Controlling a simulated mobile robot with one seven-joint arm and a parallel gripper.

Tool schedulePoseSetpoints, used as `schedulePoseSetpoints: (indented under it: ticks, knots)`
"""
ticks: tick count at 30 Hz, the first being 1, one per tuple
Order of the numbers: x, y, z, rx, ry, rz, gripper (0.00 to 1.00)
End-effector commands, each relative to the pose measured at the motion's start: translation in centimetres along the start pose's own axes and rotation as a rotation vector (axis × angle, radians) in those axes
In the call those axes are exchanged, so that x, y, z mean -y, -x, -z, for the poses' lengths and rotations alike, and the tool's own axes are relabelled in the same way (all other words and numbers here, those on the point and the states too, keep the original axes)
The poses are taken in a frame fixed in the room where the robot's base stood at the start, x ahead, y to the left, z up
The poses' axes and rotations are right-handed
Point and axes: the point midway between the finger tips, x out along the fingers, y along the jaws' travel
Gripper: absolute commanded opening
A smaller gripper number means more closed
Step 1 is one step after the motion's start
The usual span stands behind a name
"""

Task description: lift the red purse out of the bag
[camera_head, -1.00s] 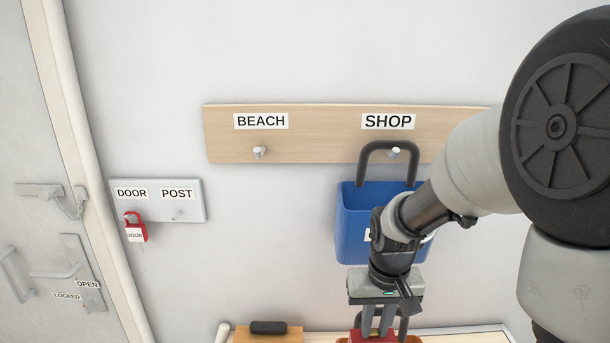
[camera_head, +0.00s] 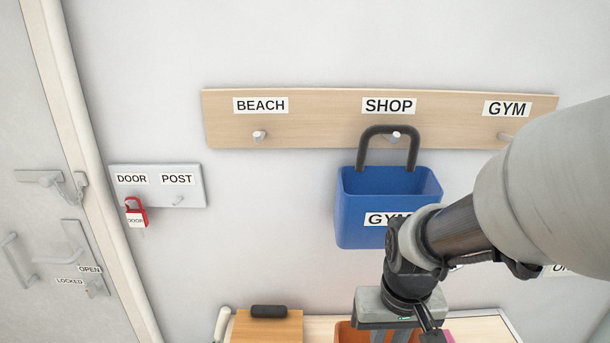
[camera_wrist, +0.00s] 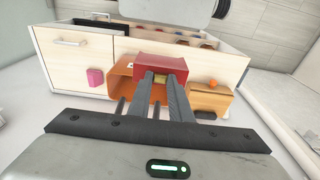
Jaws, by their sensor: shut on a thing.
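The red purse (camera_wrist: 160,65), with a gold clasp, is between the fingers of my gripper (camera_wrist: 160,79) in the wrist view. My gripper is shut on it. The orange bag (camera_wrist: 119,84) shows behind and to the left of the purse; the purse and fingers hide part of it. I cannot tell whether the purse is fully clear of the bag. In the head view my gripper's body is at the bottom edge with its fingertips cut off, beside the orange bag (camera_head: 349,334). The purse is not visible there.
A blue bag (camera_head: 360,215) labelled GYM hangs on the SHOP hook of the wooden board (camera_head: 325,123). A wooden block (camera_head: 265,328) with a dark handle and a pink object (camera_wrist: 95,77) stand either side of the orange bag. A red DOOR tag (camera_head: 136,217) hangs at left.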

Motion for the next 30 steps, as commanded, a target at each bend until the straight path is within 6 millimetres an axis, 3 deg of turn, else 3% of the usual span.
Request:
schedulePoseSetpoints:
  ticks: [15,30]
  knots:
    - [0.0,1.1,-4.4,-0.001,0.001,0.001,0.00]
    - [0.1,0.8,-3.9,0.000,0.000,0.003,0.00]
